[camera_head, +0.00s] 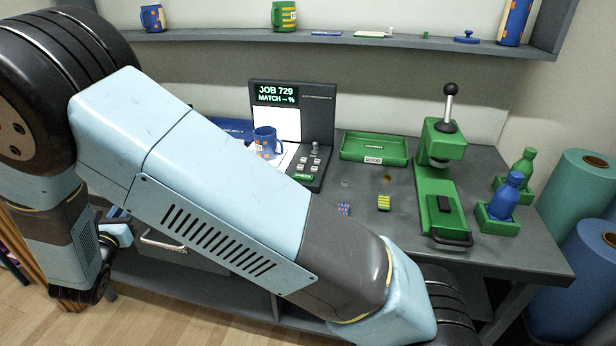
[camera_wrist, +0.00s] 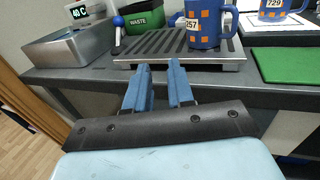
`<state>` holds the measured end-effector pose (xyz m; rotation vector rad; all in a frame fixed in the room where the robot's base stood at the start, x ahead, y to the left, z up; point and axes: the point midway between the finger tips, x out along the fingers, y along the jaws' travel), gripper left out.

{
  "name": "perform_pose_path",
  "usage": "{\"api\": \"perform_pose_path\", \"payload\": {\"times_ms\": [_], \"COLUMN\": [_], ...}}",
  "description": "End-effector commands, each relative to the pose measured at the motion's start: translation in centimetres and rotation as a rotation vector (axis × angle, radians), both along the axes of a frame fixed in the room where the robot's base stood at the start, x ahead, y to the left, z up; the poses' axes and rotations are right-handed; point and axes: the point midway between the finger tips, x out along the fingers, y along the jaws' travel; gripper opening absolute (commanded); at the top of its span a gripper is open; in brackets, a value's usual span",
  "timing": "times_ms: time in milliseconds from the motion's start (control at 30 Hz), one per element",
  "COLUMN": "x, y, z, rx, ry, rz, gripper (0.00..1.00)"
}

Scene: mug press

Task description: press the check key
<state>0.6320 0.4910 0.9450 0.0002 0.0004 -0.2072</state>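The checking station (camera_head: 290,125) stands on the bench in the head view, its screen reading "JOB 729" and "MATCH – %". The green check key (camera_head: 303,177) is at the near end of its key panel, with smaller keys and a knob behind it. A blue mug with orange squares (camera_head: 265,141) stands left of the panel. A blue mug tagged 729 (camera_wrist: 272,12) shows at the wrist view's top right. My gripper (camera_wrist: 159,66) is open and empty before a slatted rack. It is out of sight in the head view, and the key does not show in the wrist view.
In the wrist view, a mug tagged 257 (camera_wrist: 204,28) stands on the rack (camera_wrist: 150,48), beside a green waste bin (camera_wrist: 143,18) and steel box (camera_wrist: 70,42). The green press (camera_head: 440,175) and bottles (camera_head: 507,195) stand right. A shelf (camera_head: 400,41) hangs above.

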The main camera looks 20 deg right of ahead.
Motion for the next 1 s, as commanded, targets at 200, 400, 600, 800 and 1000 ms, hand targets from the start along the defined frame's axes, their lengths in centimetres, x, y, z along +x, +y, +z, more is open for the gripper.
{"api": "perform_pose_path", "payload": {"times_ms": [200, 400, 600, 800, 1000], "x": [0.02, 0.04, 0.06, 0.08, 0.10], "y": [-0.04, -0.06, -0.08, -0.11, -0.12], "z": [0.00, 0.00, 0.00, 0.00, 0.00], "rx": [0.000, 0.000, 0.000, 0.000, 0.000], "ry": [0.000, 0.000, 0.000, 0.000, 0.000], "rz": [-0.001, -0.001, -0.001, -0.002, -0.002], "gripper": [0.01, 0.00, 0.00, 0.00, 0.00]}}
